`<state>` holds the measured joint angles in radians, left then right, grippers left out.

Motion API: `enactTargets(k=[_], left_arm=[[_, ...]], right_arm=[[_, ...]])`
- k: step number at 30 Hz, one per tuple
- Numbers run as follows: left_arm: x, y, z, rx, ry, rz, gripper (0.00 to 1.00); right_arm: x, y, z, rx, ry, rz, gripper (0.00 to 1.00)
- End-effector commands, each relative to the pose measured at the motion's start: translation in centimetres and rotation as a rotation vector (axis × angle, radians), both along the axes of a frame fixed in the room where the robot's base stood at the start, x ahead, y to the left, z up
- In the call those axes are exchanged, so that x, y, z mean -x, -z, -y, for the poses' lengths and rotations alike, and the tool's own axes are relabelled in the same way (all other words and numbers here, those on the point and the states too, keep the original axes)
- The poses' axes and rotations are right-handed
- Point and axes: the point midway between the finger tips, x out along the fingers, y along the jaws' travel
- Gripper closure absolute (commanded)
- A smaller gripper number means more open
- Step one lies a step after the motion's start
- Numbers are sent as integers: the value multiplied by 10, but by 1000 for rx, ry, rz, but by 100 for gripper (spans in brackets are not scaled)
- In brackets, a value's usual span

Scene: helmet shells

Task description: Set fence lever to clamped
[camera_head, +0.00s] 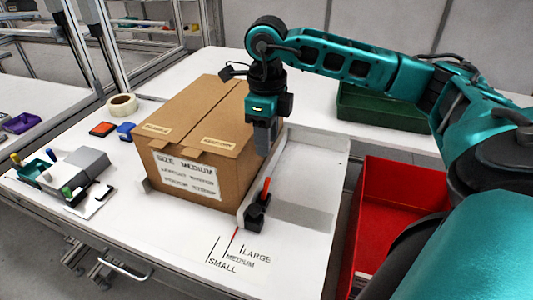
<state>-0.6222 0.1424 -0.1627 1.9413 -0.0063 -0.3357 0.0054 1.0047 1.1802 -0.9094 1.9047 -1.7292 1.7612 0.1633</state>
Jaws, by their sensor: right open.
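The fence lever (265,187) is a short red-orange handle. It stands nearly upright on a black clamp block (256,213) at the front end of the pale fence (243,207). The fence runs along the right side of a closed cardboard box (192,180) labelled SIZE MEDIUM. A red pointer line (235,234) in front of the clamp block is by the MEDIUM mark. My right gripper (265,150) is open and empty, pointing down beside the box's right edge. It is above and behind the lever, apart from it. My left gripper is out of view.
A red bin (390,197) stands at the right, partly behind my right arm, and a green bin (378,117) behind it. A tape roll (122,104), small coloured pads and a grey device (80,168) are left of the box. The table front (160,240) is clear.

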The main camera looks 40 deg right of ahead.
Motion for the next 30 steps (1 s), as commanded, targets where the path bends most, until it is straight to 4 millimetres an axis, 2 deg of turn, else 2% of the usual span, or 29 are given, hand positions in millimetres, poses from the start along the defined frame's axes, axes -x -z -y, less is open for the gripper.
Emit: enactTargets(k=[9, 15, 21, 30], left_arm=[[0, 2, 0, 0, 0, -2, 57], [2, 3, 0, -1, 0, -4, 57], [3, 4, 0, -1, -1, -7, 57], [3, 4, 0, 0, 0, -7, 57]], right_arm=[[1, 67, -1, -3, -2, -5, 57], [1, 98, 0, -3, -1, -3, 57], [0, 112, -1, -4, -1, -1, 57], [0, 113, -1, -4, -2, 0, 59]])
